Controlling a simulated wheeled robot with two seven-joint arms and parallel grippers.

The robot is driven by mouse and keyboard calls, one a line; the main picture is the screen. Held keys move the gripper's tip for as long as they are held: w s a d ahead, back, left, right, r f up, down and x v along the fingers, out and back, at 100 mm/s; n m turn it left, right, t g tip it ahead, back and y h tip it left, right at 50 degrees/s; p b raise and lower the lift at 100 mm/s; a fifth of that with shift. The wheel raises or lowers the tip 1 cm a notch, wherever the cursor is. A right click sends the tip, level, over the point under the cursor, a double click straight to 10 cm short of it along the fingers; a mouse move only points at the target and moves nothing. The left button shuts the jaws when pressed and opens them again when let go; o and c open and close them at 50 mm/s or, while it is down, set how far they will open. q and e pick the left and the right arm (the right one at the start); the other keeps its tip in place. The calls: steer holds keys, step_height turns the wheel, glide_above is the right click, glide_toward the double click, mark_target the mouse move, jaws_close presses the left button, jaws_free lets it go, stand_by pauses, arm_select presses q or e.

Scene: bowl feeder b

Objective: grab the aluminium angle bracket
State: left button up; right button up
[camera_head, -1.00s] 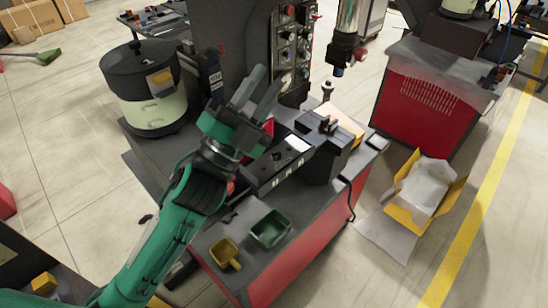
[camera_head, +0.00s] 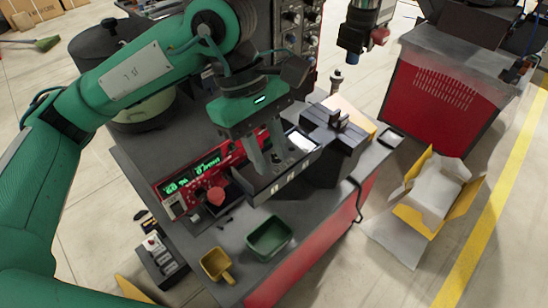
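My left gripper (camera_head: 272,165) hangs from above with its fingers pointing down over the black tray-like unit (camera_head: 263,194) on the bench. Its two grey fingers are apart, and I see nothing between them. I cannot make out the aluminium angle bracket for certain; it may be hidden behind the fingers or the tray wall. A bright white rectangle (camera_head: 301,141) lies just right of the fingers, and I cannot tell what it is. My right gripper is not in view.
A red control box (camera_head: 196,180) with green digits stands left of the tray. A black fixture (camera_head: 335,140) stands to its right. A green bin (camera_head: 269,237) and a yellow scoop (camera_head: 217,264) sit at the bench front. An open carton (camera_head: 437,195) lies on the floor.

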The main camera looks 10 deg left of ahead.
arm_select(q)
steer(key=w+a+t+y, duration=0.2)
steer(key=w+a+y, duration=0.1)
steer(key=w+a, duration=0.25)
steer(key=p, duration=0.2)
glide_above(242, 176)
steer(key=shift+y, duration=0.3)
step_height(242, 176, down, 7)
steer(key=shift+w+f, duration=0.15)
steer(key=shift+f+p, duration=0.45)
steer(key=shift+p, duration=0.05)
step_height(242, 176, down, 3)
steer(key=shift+f+p, duration=0.1)
steer(key=shift+p, duration=0.9)
steer(key=shift+f, duration=0.55)
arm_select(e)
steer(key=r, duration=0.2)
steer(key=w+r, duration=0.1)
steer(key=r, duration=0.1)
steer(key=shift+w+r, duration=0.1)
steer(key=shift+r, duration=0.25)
arm_select(q)
jaws_close()
